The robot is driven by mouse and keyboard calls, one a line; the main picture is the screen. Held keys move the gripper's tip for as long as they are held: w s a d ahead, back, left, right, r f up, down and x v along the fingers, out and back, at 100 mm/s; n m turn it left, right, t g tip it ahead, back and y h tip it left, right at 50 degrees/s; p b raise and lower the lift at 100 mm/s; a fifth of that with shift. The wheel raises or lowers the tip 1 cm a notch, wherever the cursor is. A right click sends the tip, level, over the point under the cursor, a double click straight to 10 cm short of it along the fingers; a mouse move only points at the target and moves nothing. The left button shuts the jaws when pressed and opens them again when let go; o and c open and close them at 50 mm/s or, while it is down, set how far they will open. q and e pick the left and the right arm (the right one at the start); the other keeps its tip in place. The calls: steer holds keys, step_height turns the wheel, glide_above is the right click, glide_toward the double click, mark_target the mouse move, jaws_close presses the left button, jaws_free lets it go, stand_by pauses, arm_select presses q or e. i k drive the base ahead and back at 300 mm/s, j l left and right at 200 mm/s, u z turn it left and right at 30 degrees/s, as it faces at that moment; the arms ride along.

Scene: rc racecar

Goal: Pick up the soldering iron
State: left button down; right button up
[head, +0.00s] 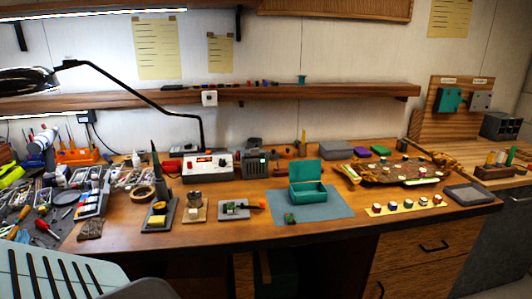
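A dark, upright, pointed tool (156,162) stands at the left middle of the workbench; it looks like the soldering iron in its holder, but it is too small to be sure. A dark stand (160,217) with a yellow sponge-like block sits in front of it. A white and grey station box (208,167) with a red display is just to the right. A small tool with an orange end (252,206) lies on a grey pad, and I cannot tell what it is. Neither of my grippers shows in the head view.
The wooden workbench (225,232) has a bare front strip. A green open box (308,192) stands on a blue mat (340,205). Loose tools and parts crowd the left end. A black lamp arm (140,92) reaches over the bench. A slatted pale panel (25,255) is at lower left.

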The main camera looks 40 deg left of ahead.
mark_target(156, 165)
steer(key=u, duration=2.1)
